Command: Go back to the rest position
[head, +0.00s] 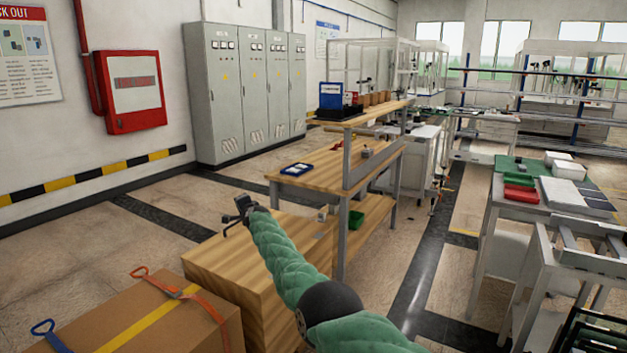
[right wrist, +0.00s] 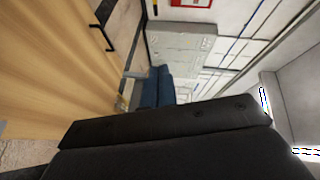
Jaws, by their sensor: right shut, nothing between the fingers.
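My right arm in its green sleeve reaches in from the lower right of the head view. Its dark gripper (head: 240,212) is above the far left part of a wooden block-like bench (head: 225,268), small in the picture. The gripper is shut and holds nothing. The right wrist view is mostly filled at the bottom by a dark, close part, with a wooden surface (right wrist: 45,60) on the left. My left gripper is in neither view.
A cardboard box (head: 140,325) with orange and blue straps stands at the lower left. Grey cabinets (head: 245,90) line the wall. Floor is open at left.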

